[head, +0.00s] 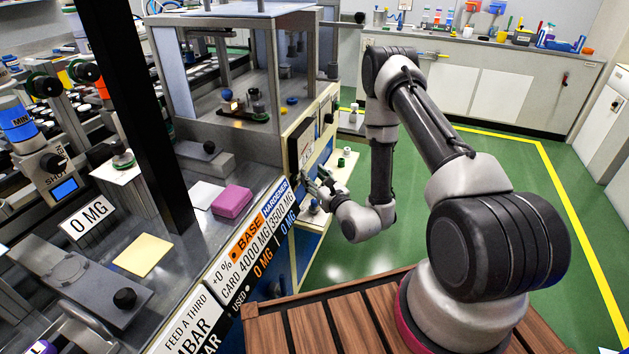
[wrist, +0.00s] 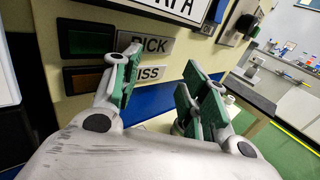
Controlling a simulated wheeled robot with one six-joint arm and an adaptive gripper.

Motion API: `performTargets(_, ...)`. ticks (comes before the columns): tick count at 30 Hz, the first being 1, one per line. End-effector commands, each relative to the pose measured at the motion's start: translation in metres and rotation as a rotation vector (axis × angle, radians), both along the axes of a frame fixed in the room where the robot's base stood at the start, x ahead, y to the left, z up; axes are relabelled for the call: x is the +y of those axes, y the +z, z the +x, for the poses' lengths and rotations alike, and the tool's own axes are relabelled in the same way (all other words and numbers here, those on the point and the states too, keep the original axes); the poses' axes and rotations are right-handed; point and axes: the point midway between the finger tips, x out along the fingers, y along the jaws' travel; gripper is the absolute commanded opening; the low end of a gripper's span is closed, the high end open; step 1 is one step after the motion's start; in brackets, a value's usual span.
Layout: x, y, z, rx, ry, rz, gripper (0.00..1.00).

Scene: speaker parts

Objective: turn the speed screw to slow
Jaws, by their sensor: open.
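My gripper (wrist: 163,78) is open, with a gap between its green-padded fingers and nothing between them. In the head view my gripper (head: 316,190) is small and close to the cream front panel (head: 290,128) of the machine. In the wrist view the panel (wrist: 80,108) fills the left and top, behind the fingers. A dark knob (wrist: 245,22) sits on a grey plate at the upper right, apart from the fingers. I cannot tell whether it is the speed screw, and no label reading speed or slow is legible.
A green lamp (wrist: 88,40) and an amber lamp (wrist: 86,78) sit beside labels, one reading PICK, the other partly covered by the left finger. A cream shelf (head: 343,170) with small parts stands beside the machine. Green floor (head: 430,190) is open beyond.

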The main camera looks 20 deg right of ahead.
Motion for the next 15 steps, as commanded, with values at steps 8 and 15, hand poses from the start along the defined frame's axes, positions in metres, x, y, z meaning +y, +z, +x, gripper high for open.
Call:
performTargets(8, -0.06, -0.025, 0.001, 0.018, -0.095, 0.013, 0.44)
performTargets(15, -0.088, -0.075, -0.017, -0.01, 0.171, 0.062, 0.44)
